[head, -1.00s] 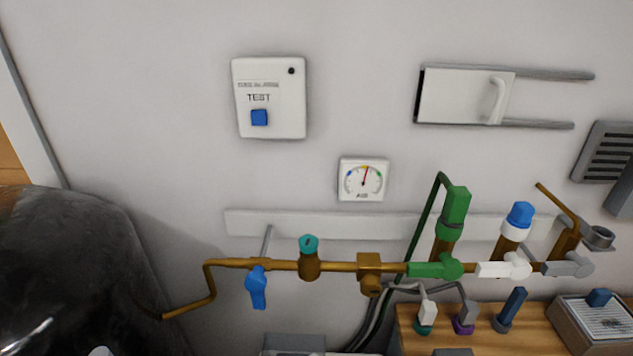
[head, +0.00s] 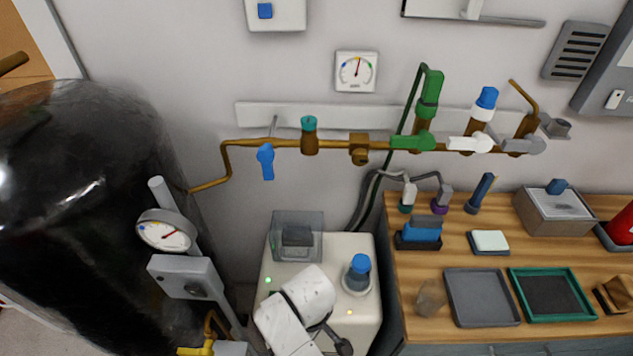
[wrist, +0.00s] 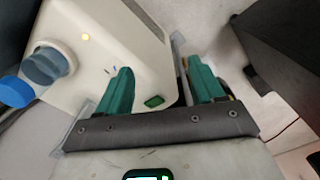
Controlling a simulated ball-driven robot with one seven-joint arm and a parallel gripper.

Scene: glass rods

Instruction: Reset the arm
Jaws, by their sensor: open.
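My gripper (wrist: 162,92) shows in the wrist view with two green fingers apart and nothing between them. Behind the fingers is the cream-coloured machine (wrist: 145,35). In the head view, my white arm (head: 298,305) reaches up from the bottom edge over the front of the same machine (head: 352,247). My gripper's fingers cannot be made out in the head view.
A blue-capped bottle (head: 358,272) stands on the machine beside a clear box (head: 297,236). A black tank (head: 85,210) with a gauge (head: 164,233) is at left. Brass piping (head: 285,143) runs along the wall. A wooden bench (head: 450,250) with trays is at right.

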